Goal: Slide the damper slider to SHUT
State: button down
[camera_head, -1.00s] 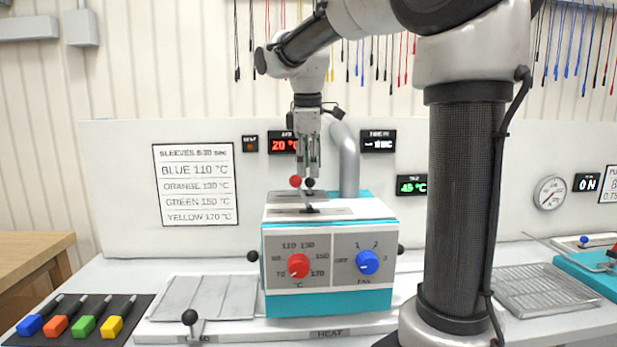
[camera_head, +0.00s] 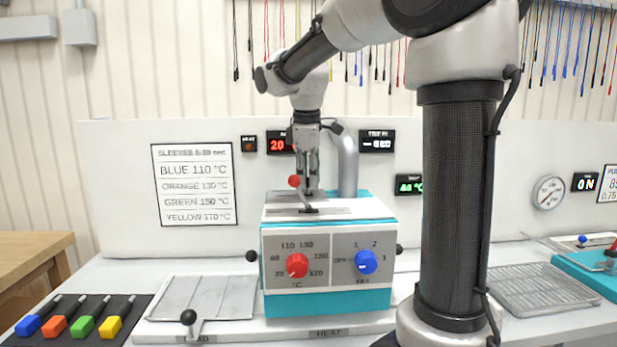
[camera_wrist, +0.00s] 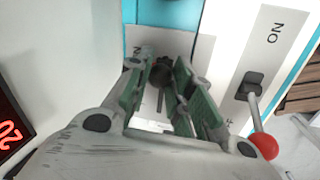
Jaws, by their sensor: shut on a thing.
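The white and teal heater box (camera_head: 328,299) stands on the bench in the head view. My gripper (camera_head: 310,189) points straight down at the back of its top. In the wrist view my gripper (camera_wrist: 163,80) is shut on a dark knob (camera_wrist: 161,71) on a thin stem, seemingly the damper slider. Its slot and most of its label are hidden by the fingers; only a letter N shows near it. A separate red-ball lever (camera_head: 294,181) stands just left of the gripper; it also shows in the wrist view (camera_wrist: 262,146), beside an ON mark.
A grey duct pipe (camera_head: 347,165) rises close behind and right of my gripper. Red (camera_head: 297,265) and blue (camera_head: 366,262) dials are on the box front. Several coloured-handled tools (camera_head: 85,324) lie at left. A wire rack (camera_head: 530,290) is at right.

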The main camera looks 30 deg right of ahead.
jog(key=w+a, duration=0.1)
jog(key=a, duration=0.1)
jog(key=w+a, duration=0.1)
jog(key=a, duration=0.1)
jog(key=w+a, duration=0.1)
jog(key=a, duration=0.1)
jog(key=shift+a, duration=0.4)
jog(key=c, duration=1.2)
grip_release()
jog(key=shift+a, duration=0.1)
notch_tip(320, 180, up, 12)
jog(key=s+a, duration=0.1)
jog(key=s, duration=0.1)
jog(key=shift+a+f, duration=0.1)
